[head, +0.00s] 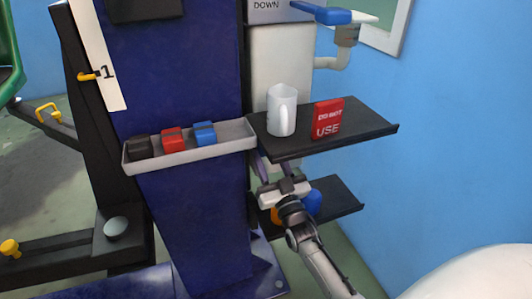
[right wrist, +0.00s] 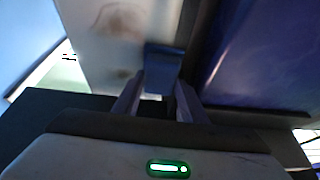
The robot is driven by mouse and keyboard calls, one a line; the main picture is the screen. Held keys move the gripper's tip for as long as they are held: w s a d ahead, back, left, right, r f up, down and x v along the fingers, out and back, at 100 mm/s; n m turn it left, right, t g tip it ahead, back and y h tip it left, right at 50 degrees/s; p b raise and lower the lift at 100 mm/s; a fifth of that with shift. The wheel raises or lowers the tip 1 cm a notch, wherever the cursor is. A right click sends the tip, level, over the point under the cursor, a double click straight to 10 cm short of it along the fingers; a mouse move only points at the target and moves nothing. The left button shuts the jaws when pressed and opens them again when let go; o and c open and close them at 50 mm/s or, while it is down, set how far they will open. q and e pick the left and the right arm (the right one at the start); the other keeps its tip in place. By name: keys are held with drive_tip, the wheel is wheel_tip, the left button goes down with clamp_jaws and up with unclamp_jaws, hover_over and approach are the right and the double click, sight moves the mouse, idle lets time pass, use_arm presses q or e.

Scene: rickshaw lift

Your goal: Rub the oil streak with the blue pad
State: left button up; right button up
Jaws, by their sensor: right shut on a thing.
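My right gripper (head: 262,172) reaches in under the upper shelf, beside the white column. In the right wrist view the gripper (right wrist: 155,103) is shut on the blue pad (right wrist: 162,68), which sticks out beyond the fingertips against or close to a pale panel; I cannot tell whether they touch. A brownish smear, the oil streak (right wrist: 118,42), shows on that panel to the left of the pad. In the head view the pad and the streak are hidden. My left gripper is not in view.
The lower shelf (head: 345,200) holds a blue object (head: 313,202), partly behind my gripper. A grey tray (head: 190,152) on the blue post holds black, red and blue blocks.

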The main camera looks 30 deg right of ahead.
drive_tip(key=s+d+r+p, duration=0.2)
drive_tip(key=d+r, duration=0.1)
drive_tip(key=d, duration=0.8)
drive_tip(key=w+a+p, duration=0.1)
drive_tip(key=w+a, duration=0.1)
drive_tip(key=a, duration=0.9)
drive_tip(key=shift+a+f, duration=0.2)
drive_tip(key=shift+f, duration=0.15)
idle(1.4)
drive_tip(key=shift+s+a+p, duration=0.2)
drive_tip(key=shift+s+p, duration=0.4)
drive_tip(key=shift+s, duration=0.35)
drive_tip(key=shift+s+a+p, duration=0.25)
drive_tip(key=shift+s+p, duration=0.3)
drive_tip(key=shift+s, duration=0.45)
drive_tip(key=shift+s+a+p, duration=0.2)
drive_tip(key=shift+s+p, duration=0.4)
drive_tip(key=shift+s, duration=0.35)
